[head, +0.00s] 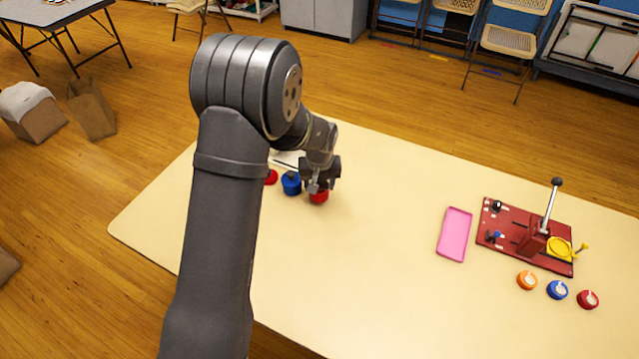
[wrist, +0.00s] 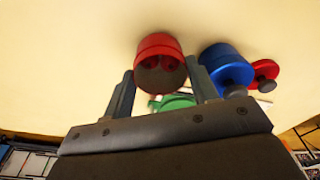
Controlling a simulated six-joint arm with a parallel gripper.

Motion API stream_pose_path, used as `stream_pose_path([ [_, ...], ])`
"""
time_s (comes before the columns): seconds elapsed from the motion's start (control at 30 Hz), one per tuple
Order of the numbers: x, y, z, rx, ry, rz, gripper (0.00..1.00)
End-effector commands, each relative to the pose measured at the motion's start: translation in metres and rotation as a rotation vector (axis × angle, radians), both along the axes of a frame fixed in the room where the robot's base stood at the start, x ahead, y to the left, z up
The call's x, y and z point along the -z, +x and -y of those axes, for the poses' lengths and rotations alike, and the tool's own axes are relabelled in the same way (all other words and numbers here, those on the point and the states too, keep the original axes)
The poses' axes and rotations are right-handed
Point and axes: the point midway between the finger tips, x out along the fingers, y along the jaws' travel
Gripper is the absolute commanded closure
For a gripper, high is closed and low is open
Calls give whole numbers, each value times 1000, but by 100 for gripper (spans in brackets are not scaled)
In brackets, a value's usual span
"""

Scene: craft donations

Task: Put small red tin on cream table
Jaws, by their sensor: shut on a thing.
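A small red tin (head: 319,197) is at my gripper (head: 316,187), over the far left part of the cream table (head: 380,200). In the wrist view the red tin (wrist: 157,47) sits between the two fingers of my gripper (wrist: 161,68), which are shut on it. The end of the tin facing the camera is dark. I cannot tell whether the tin touches the table. My fingers hide part of it in the head view.
A blue tin (head: 291,184) and a red round piece (head: 270,177) stand close to the left of the held tin. A green round thing (wrist: 175,102) shows in the wrist view. A pink tray (head: 454,234) and a red lever press board (head: 520,238) are at right. The table's middle is clear.

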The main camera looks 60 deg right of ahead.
Motion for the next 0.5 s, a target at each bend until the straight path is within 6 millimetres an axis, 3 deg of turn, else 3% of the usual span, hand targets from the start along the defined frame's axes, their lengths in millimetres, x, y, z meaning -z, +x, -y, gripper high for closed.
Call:
stream_pose_path([
  [0.5, 11, 0, 0, 0, -1, 0, 61],
])
